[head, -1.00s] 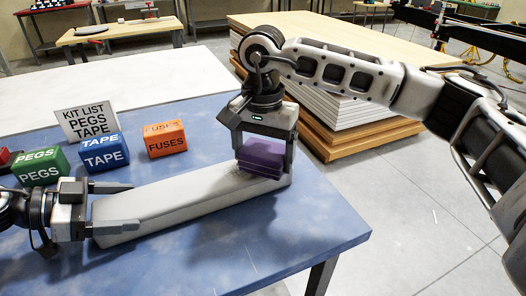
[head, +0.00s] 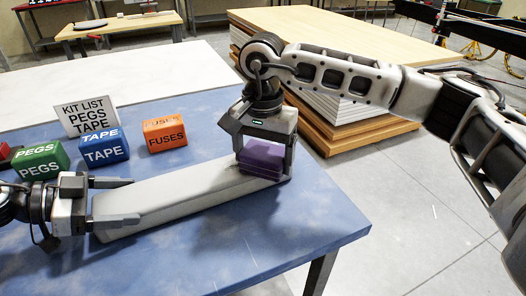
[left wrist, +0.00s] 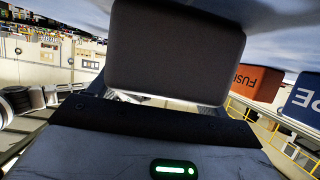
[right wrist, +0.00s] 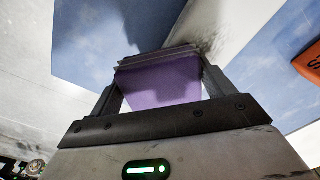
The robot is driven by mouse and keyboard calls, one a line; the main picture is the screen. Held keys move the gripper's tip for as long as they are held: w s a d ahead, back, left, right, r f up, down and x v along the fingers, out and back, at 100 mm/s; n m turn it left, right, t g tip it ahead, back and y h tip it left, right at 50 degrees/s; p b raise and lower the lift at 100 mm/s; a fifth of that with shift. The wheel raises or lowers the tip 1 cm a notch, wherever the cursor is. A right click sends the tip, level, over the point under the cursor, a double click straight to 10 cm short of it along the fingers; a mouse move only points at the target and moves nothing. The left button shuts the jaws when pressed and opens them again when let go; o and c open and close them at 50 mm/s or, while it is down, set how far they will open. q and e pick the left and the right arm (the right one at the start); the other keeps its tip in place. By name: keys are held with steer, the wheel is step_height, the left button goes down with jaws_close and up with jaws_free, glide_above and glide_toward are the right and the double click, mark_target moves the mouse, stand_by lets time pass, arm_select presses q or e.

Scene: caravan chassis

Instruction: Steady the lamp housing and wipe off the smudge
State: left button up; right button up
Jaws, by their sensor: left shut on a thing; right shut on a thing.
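The lamp housing (head: 165,209) is a long pale bar lying on the blue table. My left gripper (head: 136,201) is shut across its left end, one finger on the far side and one on the near side. The housing's end fills the middle of the left wrist view (left wrist: 172,55). My right gripper (head: 264,165) points down and is shut on a purple block (head: 260,160), which rests on or just above the housing's right end. The block also shows in the right wrist view (right wrist: 165,85). A dark patch, perhaps the smudge, shows beside the block there (right wrist: 206,42).
Behind the housing stand a green PEGS block (head: 40,162), a blue TAPE block (head: 104,147), an orange FUSES block (head: 164,134) and a kit list sign (head: 88,117). The table's right edge is close past the housing. A stack of boards (head: 335,105) stands beyond.

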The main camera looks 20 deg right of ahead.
mark_target(246, 146)
steer(key=shift+w, duration=0.1)
steer(key=shift+w+a, duration=0.1)
steer(key=shift+w, duration=1.55)
steer(key=shift+w+a+f, duration=0.1)
steer(key=shift+w+a, duration=0.05)
steer(key=shift+w, duration=1.6)
steer(key=shift+s+a, duration=0.1)
steer(key=shift+a, duration=0.85)
steer(key=shift+s, duration=1.7)
steer(key=shift+s+d+f, duration=0.15)
steer(key=shift+s, duration=1.7)
steer(key=shift+s+a, duration=0.1)
steer(key=shift+a, duration=0.9)
steer(key=shift+w+a+r, duration=0.1)
steer(key=shift+w+r, duration=0.05)
steer(key=shift+w, duration=0.9)
steer(key=shift+w+a+r, duration=0.1)
steer(key=shift+w, duration=0.9)
steer(key=shift+w+f, duration=0.15)
steer(key=shift+w, duration=1.4)
